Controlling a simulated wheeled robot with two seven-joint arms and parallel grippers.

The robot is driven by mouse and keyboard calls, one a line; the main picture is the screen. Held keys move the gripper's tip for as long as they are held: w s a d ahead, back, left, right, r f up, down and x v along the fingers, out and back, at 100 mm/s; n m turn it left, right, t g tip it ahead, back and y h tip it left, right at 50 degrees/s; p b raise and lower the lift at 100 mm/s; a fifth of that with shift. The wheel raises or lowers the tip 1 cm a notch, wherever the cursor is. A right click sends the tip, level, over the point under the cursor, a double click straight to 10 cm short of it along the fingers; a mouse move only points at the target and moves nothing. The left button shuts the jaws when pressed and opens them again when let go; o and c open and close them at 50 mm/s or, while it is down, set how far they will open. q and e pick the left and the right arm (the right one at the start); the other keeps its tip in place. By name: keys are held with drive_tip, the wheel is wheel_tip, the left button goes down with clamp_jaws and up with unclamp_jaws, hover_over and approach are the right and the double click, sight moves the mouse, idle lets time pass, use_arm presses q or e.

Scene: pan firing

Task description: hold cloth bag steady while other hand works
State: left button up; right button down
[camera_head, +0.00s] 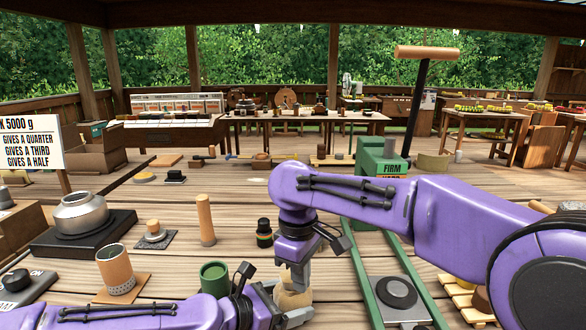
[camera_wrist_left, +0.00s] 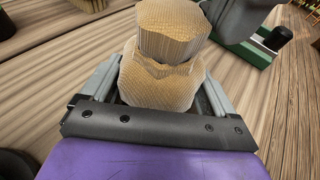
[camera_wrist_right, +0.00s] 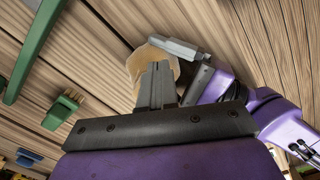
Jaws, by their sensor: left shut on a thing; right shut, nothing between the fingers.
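The cloth bag (camera_wrist_left: 165,80) is tan and woven, with a pinched neck and a wider top. In the left wrist view it stands between the fingers of my left gripper (camera_wrist_left: 155,92), which is shut on its lower part. In the head view the bag (camera_head: 292,297) is at the bottom middle, partly hidden by my grippers. My right gripper (camera_wrist_right: 157,85) is shut and empty. In the right wrist view its fingers overlap the bag (camera_wrist_right: 150,62) from the camera's side; I cannot tell whether they touch it.
A green cup (camera_head: 214,278) and a dark small jar (camera_head: 264,233) stand near the bag. Green rails (camera_head: 357,265) with a dark round disc (camera_head: 396,293) lie to the right. A steel pot (camera_head: 80,213) on a black base is at left.

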drive_tip(key=shift+s+d, duration=0.1)
wheel_tip(320, 180, up, 6)
idle(0.4)
drive_tip(key=shift+w+d+f, duration=0.2)
drive_tip(key=shift+w+f, duration=0.3)
drive_tip(key=shift+f, duration=0.5)
drive_tip(key=shift+w+d+f, duration=0.25)
drive_tip(key=shift+w+f, duration=0.3)
drive_tip(key=shift+f, duration=0.45)
drive_tip(key=shift+w+d+f, duration=0.2)
drive_tip(key=shift+w+f, duration=0.3)
drive_tip(key=shift+f, duration=0.5)
drive_tip(key=shift+a, duration=0.1)
